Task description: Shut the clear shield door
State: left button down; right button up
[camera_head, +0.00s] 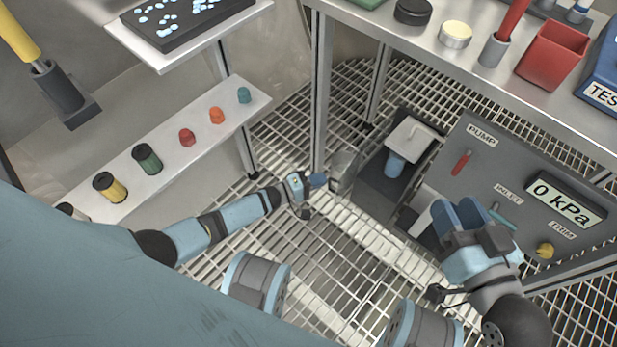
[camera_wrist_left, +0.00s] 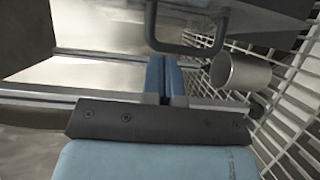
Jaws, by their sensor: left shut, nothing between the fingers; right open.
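In the head view I cannot clearly make out the door's edges. My left gripper (camera_head: 319,180) is shut and empty, beside the grey upright post. Its closed blue fingers (camera_wrist_left: 165,62) point at the handle in the wrist view; I cannot tell whether they touch it. My right gripper (camera_head: 459,213) is open and empty, in front of the pump panel (camera_head: 480,172).
A ledge with coloured knobs (camera_head: 120,205) lies left. Open grating (camera_head: 330,250) spreads below.

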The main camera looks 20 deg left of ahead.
pick_arm(q)
jog(key=shift+d, duration=0.15)
dwell(0.3)
jog(key=shift+s+d, duration=0.3)
jog(key=shift+d, duration=0.15)
pick_arm(e)
jog(key=shift+s+d+r, duration=0.15)
jog(key=shift+d+r, duration=0.05)
jog(key=shift+d, duration=0.15)
